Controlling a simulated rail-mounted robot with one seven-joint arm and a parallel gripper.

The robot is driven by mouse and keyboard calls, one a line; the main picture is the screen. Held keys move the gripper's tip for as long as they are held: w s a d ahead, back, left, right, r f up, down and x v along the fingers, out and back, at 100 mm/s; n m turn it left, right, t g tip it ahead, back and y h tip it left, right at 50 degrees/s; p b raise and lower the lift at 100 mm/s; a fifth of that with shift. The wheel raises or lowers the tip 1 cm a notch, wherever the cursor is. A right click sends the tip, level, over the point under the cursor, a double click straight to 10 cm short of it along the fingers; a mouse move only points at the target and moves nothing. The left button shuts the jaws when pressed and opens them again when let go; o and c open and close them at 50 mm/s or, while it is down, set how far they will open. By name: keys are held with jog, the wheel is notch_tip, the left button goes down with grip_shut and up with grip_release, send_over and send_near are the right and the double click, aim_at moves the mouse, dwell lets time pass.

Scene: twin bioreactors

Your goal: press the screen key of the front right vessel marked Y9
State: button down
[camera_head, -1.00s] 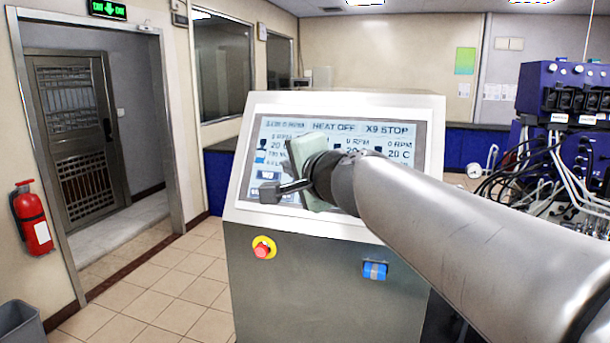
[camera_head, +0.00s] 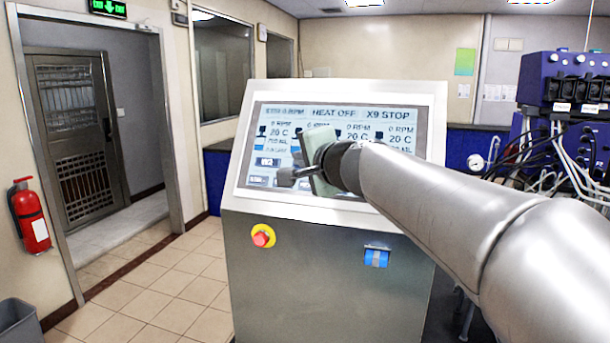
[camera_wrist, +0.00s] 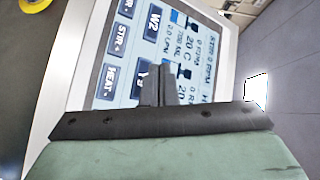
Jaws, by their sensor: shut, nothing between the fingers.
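The touch screen (camera_head: 285,125) sits on the sloped face of a steel console. It shows several vessel columns, and it fills much of the wrist view, turned sideways (camera_wrist: 215,25). In the wrist view a dark blue key (camera_wrist: 141,76) with a label starting with Y is partly covered by my gripper (camera_wrist: 158,70). The key W2 (camera_wrist: 154,20) is clear of it. My gripper is shut and empty, its fingertips over the screen beside the Y key. It also shows in the head view (camera_head: 283,178), in front of the lower screen. I cannot tell whether the tips touch the glass.
A red emergency button (camera_head: 262,237) and a blue switch (camera_head: 376,257) are on the console front below the screen. Blue equipment with cables and tubes (camera_head: 562,90) stands at the right. Open floor lies left of the console.

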jog(key=shift+w+d+f+b, duration=0.3)
jog(key=shift+w+f+b, duration=0.15)
jog(key=shift+w, duration=0.35)
jog(key=shift+f, duration=0.1)
dwell(1.4)
jog(key=shift+w+d+f+b, duration=0.1)
jog(key=shift+w+f+b, duration=0.1)
jog(key=shift+w+b, duration=0.15)
jog(key=shift+w+d+f, duration=0.1)
jog(key=shift+w+f, duration=0.1)
jog(key=shift+w, duration=0.1)
dwell(0.6)
jog(key=shift+s+r, duration=0.1)
jog(key=shift+r, duration=0.05)
jog(key=shift+s+a+r, duration=0.25)
jog(key=shift+s+r, duration=0.05)
jog(key=shift+s, duration=0.25)
jog(key=shift+s, duration=0.1)
dwell(0.3)
